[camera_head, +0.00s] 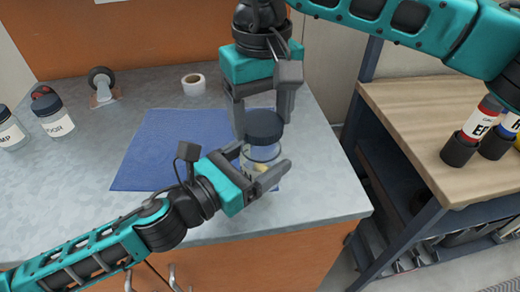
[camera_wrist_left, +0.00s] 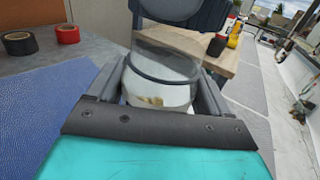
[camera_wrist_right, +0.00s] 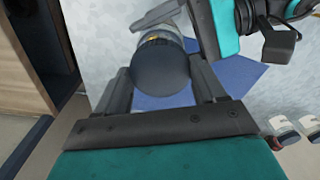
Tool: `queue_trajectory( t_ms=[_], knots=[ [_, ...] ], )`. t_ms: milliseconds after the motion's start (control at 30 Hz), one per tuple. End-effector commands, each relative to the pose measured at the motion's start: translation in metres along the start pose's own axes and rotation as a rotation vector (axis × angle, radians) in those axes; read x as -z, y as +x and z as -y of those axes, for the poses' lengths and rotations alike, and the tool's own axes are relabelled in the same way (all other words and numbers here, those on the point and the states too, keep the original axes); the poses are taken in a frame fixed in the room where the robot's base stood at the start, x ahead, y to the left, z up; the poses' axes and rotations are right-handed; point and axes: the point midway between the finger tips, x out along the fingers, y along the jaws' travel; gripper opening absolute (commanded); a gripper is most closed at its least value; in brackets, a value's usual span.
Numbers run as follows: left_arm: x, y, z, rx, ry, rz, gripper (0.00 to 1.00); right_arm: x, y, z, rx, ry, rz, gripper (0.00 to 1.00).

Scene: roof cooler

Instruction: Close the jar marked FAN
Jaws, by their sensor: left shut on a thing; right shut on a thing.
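The clear glass jar (camera_head: 262,153) stands over the blue mat near the bench's front right corner. My left gripper (camera_head: 257,168) is shut around its lower body. Its pale label is mostly behind the fingers, so I cannot read it. Something tan shows low on the jar in the left wrist view (camera_wrist_left: 165,95). My right gripper (camera_head: 263,122) comes from above, shut on the dark round lid (camera_head: 263,127). The lid is over the jar's mouth; in the left wrist view (camera_wrist_left: 185,8) it appears above the glass. I cannot tell whether they touch.
Two dark-lidded, labelled jars (camera_head: 53,117) (camera_head: 11,130) stand at the bench's left. The blue mat (camera_head: 155,150) is otherwise clear. A wooden table (camera_head: 415,105) with bottles in black holders stands right, across a gap.

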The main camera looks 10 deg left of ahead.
Motion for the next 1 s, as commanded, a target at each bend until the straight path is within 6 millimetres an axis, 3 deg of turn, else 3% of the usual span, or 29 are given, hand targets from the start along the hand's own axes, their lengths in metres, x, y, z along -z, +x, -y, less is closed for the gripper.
queue_trajectory(
  t_ms=[367,700,1000],
  knots=[
    [-0.001,0.0,0.0,0.0,0.001,0.002,0.25,0.0,0.001,0.0,0.0,0.001,0.0,0.42],
    [-0.001,0.0,0.0,0.0,0.001,0.002,0.25,0.0,0.017,0.0,0.001,0.001,0.0,0.42],
    [-0.001,0.0,0.0,0.0,0.0,0.002,0.25,0.0,0.018,0.0,0.0,0.001,0.0,0.42]
  ],
)
